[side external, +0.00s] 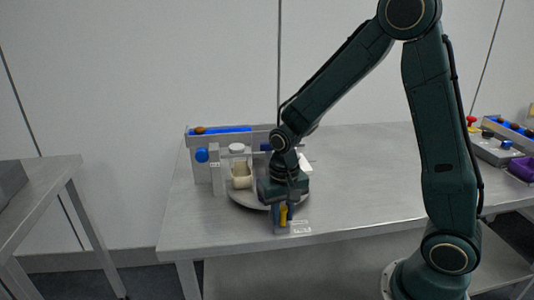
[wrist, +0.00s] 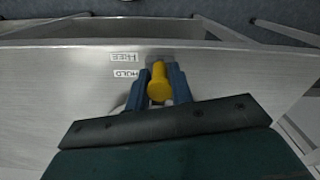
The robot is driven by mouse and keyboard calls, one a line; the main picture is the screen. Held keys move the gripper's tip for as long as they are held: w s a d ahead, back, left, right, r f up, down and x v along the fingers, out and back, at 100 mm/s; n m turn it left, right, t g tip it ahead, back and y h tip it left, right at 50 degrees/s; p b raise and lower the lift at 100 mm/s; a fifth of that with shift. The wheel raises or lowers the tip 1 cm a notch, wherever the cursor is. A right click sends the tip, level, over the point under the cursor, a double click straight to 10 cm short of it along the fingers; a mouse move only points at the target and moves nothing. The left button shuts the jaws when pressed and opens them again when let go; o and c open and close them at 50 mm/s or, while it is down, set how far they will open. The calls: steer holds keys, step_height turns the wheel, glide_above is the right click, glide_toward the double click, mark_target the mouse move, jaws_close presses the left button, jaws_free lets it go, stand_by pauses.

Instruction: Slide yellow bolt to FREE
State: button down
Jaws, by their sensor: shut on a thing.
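The yellow bolt (wrist: 158,84) stands between the two blue fingers of my gripper (wrist: 160,88) in the wrist view. My gripper is shut on it. In the side view the bolt (side external: 284,214) shows as a small yellow piece below my wrist, at the front edge of the table, with my gripper (side external: 283,217) around it. Two white labels lie beside it in the wrist view: FREE (wrist: 125,57), nearer the table edge, and HOLD (wrist: 125,73), closer to my gripper. The bolt's slot is mostly hidden by the fingers.
A round grey turntable (side external: 243,199) with a cream cup-like part (side external: 241,174) is behind my gripper. A grey frame with a blue knob (side external: 201,155) and a blue channel (side external: 229,129) stands behind it. A control box (side external: 495,150) is at the right. The table's middle right is clear.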

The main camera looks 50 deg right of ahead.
mark_target(283, 209)
steer(key=shift+s+a, duration=0.15)
steer(key=c, duration=1.4)
jaws_free()
steer(key=shift+o, duration=0.2)
steer(key=shift+r, duration=0.7)
step_height(283, 209, up, 12)
steer(key=shift+r, duration=0.25)
